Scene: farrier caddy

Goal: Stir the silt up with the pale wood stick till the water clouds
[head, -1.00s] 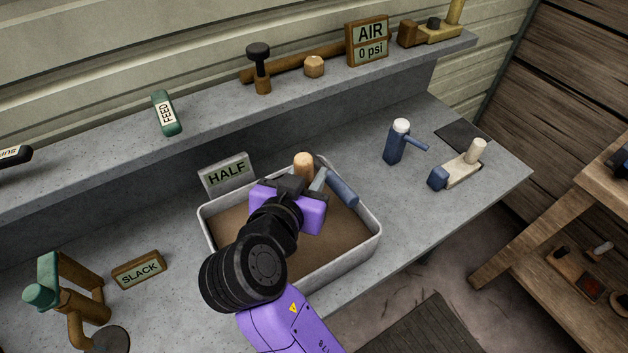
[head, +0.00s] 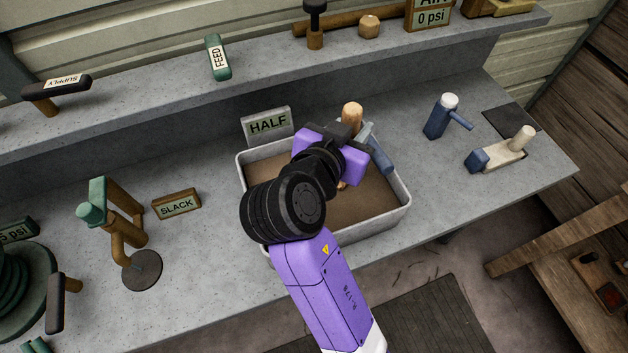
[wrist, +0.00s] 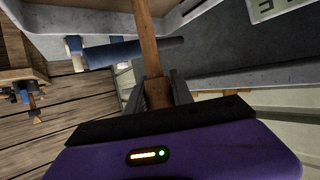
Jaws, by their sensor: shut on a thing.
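My gripper (head: 345,145) is over the back part of a pale, rimmed tray (head: 402,212) and is shut on a wood stick. The stick's rounded, light-brown top (head: 352,112) rises above the jaws in the head view. In the wrist view the stick (wrist: 148,45) runs between the two fingers and away from them. A small bit of it shows below my gripper, against the tray's inside. The tray's inside (head: 362,203) is an even brown; I cannot tell water from silt there. My arm hides the tray's left and front middle.
A blue-handled tool (head: 380,158) lies at the tray's back right, close beside my gripper. A HALF sign (head: 267,124) stands behind the tray. A SLACK block (head: 176,204) and a green-and-brown fitting (head: 118,215) are left. A blue bottle-like thing (head: 438,117) stands right. The counter between is clear.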

